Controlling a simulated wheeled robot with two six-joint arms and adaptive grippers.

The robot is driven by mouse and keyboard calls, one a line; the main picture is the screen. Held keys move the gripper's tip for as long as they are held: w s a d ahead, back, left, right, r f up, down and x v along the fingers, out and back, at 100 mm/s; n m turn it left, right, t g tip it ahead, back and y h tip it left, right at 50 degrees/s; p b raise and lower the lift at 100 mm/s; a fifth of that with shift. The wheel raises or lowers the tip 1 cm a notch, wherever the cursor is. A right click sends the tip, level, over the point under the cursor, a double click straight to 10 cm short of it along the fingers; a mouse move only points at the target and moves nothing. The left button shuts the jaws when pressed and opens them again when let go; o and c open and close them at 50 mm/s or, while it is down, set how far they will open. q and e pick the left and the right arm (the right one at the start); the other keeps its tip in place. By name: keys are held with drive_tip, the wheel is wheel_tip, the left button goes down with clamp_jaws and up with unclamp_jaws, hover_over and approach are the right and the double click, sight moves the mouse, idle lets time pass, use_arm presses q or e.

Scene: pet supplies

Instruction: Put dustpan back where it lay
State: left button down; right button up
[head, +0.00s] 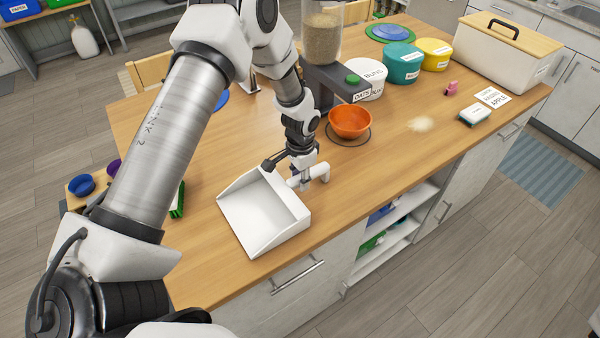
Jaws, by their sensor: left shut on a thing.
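The white dustpan (262,212) is at the near front edge of the wooden counter, its open tray to the left and its short handle to the upper right. My left gripper (307,180) reaches down from above and is shut on the dustpan at its handle. The gripper's fingers are small here and partly hide the handle. The tray looks level and empty; I cannot tell whether it touches the counter or hovers just above it. My right gripper does not show.
An orange bowl (350,121) stands under the kibble dispenser (322,40) just behind the gripper. A green-edged item (178,200) lies left of the dustpan.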

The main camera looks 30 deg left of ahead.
use_arm(q)
drive_tip(key=shift+w+a+f, duration=0.15)
drive_tip(key=shift+w+f, duration=0.05)
drive_tip(key=shift+f, duration=0.05)
drive_tip(key=c, duration=0.9)
unclamp_jaws()
drive_tip(key=shift+o, duration=0.2)
drive_tip(key=shift+s+r, duration=0.1)
drive_tip(key=shift+r, duration=0.1)
drive_tip(key=shift+r, duration=0.2)
wheel_tip(320, 180, up, 12)
drive_tip(key=b, duration=0.4)
drive_tip(key=shift+f, duration=0.25)
